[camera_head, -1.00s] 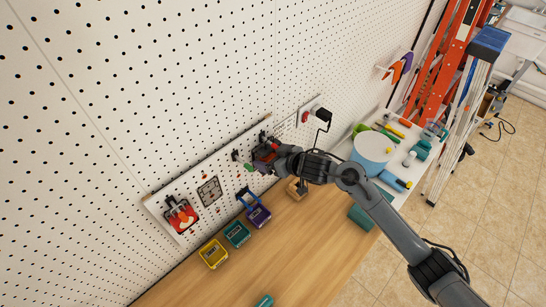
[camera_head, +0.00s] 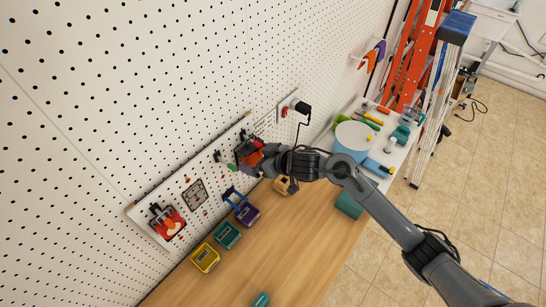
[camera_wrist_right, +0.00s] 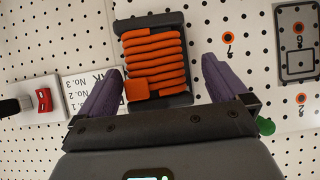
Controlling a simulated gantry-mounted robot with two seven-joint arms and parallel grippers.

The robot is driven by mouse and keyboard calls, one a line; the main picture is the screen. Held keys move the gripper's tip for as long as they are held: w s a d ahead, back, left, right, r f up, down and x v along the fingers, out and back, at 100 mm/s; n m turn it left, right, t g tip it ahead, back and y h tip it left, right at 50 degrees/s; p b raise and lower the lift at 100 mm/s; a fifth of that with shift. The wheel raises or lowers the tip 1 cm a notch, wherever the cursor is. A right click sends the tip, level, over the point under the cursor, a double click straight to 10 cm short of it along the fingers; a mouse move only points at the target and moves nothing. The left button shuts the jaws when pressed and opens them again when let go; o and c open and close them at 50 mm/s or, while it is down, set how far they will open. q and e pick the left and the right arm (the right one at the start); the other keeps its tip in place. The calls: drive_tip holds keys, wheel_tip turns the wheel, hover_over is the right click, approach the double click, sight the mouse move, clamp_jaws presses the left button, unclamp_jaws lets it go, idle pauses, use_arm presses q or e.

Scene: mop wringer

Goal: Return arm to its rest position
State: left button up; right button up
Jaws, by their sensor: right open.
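My right arm (camera_head: 385,215) reaches in from the lower right to the white tool board (camera_head: 140,210). My right gripper (camera_head: 246,163) is close to the board's face; its exact gap to the board is unclear. In the right wrist view the two purple fingers (camera_wrist_right: 162,66) are spread wide with nothing gripped. An orange ribbed, coil-like piece on a dark holder (camera_wrist_right: 155,50) sits on the board ahead of them, and seems apart from both fingers. My left gripper is not in view.
Yellow (camera_head: 205,258), teal (camera_head: 227,235) and purple (camera_head: 248,215) bins stand on the wooden bench (camera_head: 270,255) below the board. A white-topped blue bucket (camera_head: 353,140) stands farther right among tools. A black and red device (camera_head: 297,106) is mounted on the board's far end.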

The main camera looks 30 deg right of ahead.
drive_tip(key=v, duration=0.7)
drive_tip(key=s+a+f+m+g+p, duration=0.1)
drive_tip(key=s+a+f+m+p, duration=0.1)
drive_tip(key=s+a+f, duration=0.35)
drive_tip(key=s+a+f+m+g+p, duration=0.1)
drive_tip(key=s+a+f+m+g, duration=0.1)
drive_tip(key=s+f, duration=0.65)
drive_tip(key=s+d+r+g+h, duration=0.2)
drive_tip(key=s+d, duration=0.1)
drive_tip(key=s, duration=0.5)
drive_tip(key=s+d+r+n+g+h+p, duration=0.1)
drive_tip(key=s+d, duration=0.3)
drive_tip(key=s, duration=0.4)
drive_tip(key=shift+d+r+g+h+p, duration=0.35)
drive_tip(key=shift+r+g+h, duration=0.15)
drive_tip(key=shift+r+h, duration=0.3)
drive_tip(key=shift+f, duration=0.1)
